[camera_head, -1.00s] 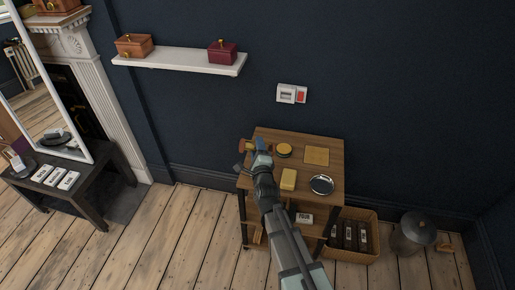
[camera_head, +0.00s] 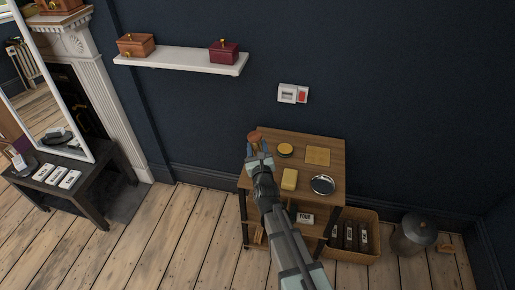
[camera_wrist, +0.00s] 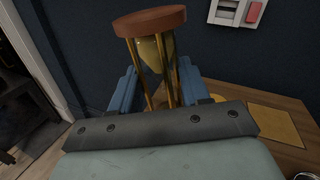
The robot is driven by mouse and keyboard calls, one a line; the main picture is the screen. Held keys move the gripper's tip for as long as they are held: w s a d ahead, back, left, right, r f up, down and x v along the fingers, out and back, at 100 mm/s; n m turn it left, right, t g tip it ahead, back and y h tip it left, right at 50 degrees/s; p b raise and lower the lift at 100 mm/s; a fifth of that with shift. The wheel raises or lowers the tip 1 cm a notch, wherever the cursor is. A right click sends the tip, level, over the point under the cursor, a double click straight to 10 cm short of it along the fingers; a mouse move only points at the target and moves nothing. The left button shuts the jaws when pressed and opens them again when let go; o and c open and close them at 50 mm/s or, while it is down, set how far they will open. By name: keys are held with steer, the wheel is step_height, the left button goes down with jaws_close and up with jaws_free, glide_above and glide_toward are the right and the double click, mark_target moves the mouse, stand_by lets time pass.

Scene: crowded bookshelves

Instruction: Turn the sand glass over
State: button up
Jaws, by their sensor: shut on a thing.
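The sand glass (camera_wrist: 150,24) has a round reddish-brown wooden end, brass-coloured posts and a glass bulb holding yellow sand. In the wrist view it stands roughly upright between the blue fingers of my gripper (camera_wrist: 152,90), which is shut on it. Its lower end is hidden behind my gripper. In the head view the round end of the sand glass (camera_head: 254,136) shows at the back left corner of the wooden shelf unit (camera_head: 327,198), with my gripper (camera_head: 258,152) just in front of it. I cannot tell whether its base touches the top.
On the shelf top are a round yellow-lidded thing (camera_head: 285,150), a yellow block (camera_head: 289,179), a flat tan square (camera_head: 317,156) and a silver dish (camera_head: 322,185). A wall switch (camera_head: 293,94) and a white wall shelf (camera_head: 180,61) are behind.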

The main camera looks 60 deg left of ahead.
steer(key=shift+m, duration=1)
steer(key=shift+f+m, duration=0.3)
steer(key=shift+f, duration=4.4)
steer(key=shift+f, duration=0.35)
steer(key=o, duration=1.2)
steer(key=shift+d, duration=0.1)
steer(key=v, duration=1.3)
steer(key=shift+s+d+r, duration=0.1)
steer(key=shift+s+d, duration=0.05)
steer(key=shift+d, duration=0.15)
